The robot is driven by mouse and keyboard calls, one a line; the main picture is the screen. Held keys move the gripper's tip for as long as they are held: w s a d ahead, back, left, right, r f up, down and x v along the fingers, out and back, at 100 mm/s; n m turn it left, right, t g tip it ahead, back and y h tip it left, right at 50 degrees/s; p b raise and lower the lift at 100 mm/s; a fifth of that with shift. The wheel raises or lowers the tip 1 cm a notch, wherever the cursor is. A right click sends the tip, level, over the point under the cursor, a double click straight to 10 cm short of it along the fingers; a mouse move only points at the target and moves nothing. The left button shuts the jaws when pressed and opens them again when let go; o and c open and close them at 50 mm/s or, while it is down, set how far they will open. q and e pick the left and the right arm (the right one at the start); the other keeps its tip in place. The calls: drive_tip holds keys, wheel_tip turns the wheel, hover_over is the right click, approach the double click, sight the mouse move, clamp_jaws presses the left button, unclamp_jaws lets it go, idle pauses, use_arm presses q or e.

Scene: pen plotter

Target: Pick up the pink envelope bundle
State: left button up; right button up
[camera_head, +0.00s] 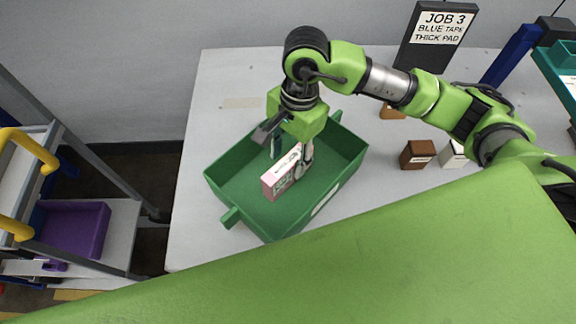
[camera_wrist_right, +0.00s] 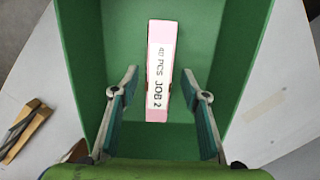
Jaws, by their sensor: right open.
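The pink envelope bundle (camera_head: 283,173) stands inside the green tray (camera_head: 228,177). In the right wrist view the bundle (camera_wrist_right: 159,70) shows a white label reading "40 PCS JOB 2" and lies between and ahead of the fingers. My right gripper (camera_head: 291,152) is open over the tray, with one finger on either side of the bundle's far end in the head view. In the right wrist view the gripper's fingers (camera_wrist_right: 164,83) are spread, with a gap on both sides of the bundle. My left gripper is not in view.
A sign reading "JOB 3 BLUE TAPE THICK PAD" (camera_head: 441,27) stands at the back of the table (camera_head: 192,222). A brown box (camera_head: 417,155) and a white box (camera_head: 452,155) stand right of the tray. A purple bin (camera_head: 77,230) is on a rack at left.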

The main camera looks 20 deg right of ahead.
drive_tip(key=shift+f, duration=0.4)
drive_tip(key=shift+s+a+f+p, duration=0.1)
drive_tip(key=shift+f+p, duration=0.3)
drive_tip(key=shift+f, duration=0.2)
drive_tip(key=f, duration=0.2)
drive_tip(key=f+p, duration=0.1)
drive_tip(key=shift+s+a+f, duration=0.2)
drive_tip(key=shift+a+f, duration=0.05)
drive_tip(key=shift+f, duration=0.35)
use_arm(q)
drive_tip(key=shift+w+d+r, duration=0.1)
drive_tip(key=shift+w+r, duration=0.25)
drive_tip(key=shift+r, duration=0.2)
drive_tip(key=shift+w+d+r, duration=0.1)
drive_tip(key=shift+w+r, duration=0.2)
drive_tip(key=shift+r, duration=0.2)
use_arm(e)
clamp_jaws()
